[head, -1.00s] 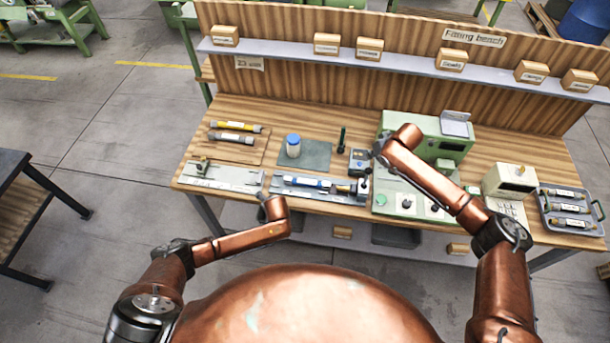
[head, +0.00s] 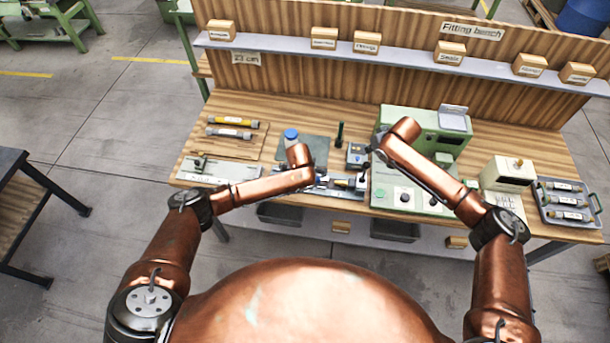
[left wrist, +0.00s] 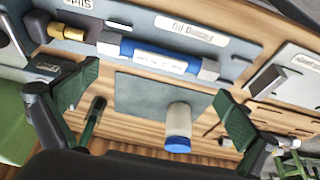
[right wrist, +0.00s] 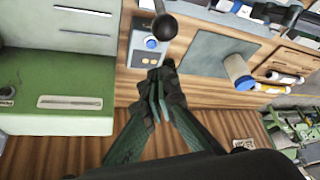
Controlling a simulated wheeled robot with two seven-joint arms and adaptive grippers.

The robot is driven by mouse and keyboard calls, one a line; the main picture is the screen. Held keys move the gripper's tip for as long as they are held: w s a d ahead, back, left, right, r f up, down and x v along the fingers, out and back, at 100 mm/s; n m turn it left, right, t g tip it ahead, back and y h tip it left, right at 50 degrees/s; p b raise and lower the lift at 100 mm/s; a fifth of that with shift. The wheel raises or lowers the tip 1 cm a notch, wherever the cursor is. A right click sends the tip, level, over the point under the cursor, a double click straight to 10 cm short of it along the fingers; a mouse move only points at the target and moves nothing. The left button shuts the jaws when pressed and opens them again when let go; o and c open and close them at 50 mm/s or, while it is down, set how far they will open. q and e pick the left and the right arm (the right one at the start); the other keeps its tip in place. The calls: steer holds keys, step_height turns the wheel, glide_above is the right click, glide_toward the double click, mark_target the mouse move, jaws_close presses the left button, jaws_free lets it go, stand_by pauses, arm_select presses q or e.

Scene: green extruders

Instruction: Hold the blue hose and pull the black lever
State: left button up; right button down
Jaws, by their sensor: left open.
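The blue hose (left wrist: 155,57) lies in a grey fixture with a brass fitting at one end. In the head view my left arm covers most of it. My left gripper (left wrist: 155,88) is open, its fingers spread wide on either side of the hose's middle; I see no contact. The black lever (right wrist: 165,27) has a round knob and stands by a small grey box with a blue button (right wrist: 151,43). My right gripper (right wrist: 163,78) has its fingers together, apart from the knob and holding nothing visible. In the head view the right gripper (head: 376,153) is small and partly hidden.
A white bottle with a blue cap (left wrist: 178,130) stands on a grey mat (left wrist: 135,95). A green machine (head: 425,125) stands beside my right gripper. Yellow and grey tubes (head: 232,122) lie at the left. A tray of tubes (head: 568,215) is at the far right.

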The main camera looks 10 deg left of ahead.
arm_select(q)
steer(key=x, duration=0.6)
steer(key=shift+w+f, duration=0.2)
steer(key=shift+f, duration=0.1)
steer(key=shift+c, duration=0.7)
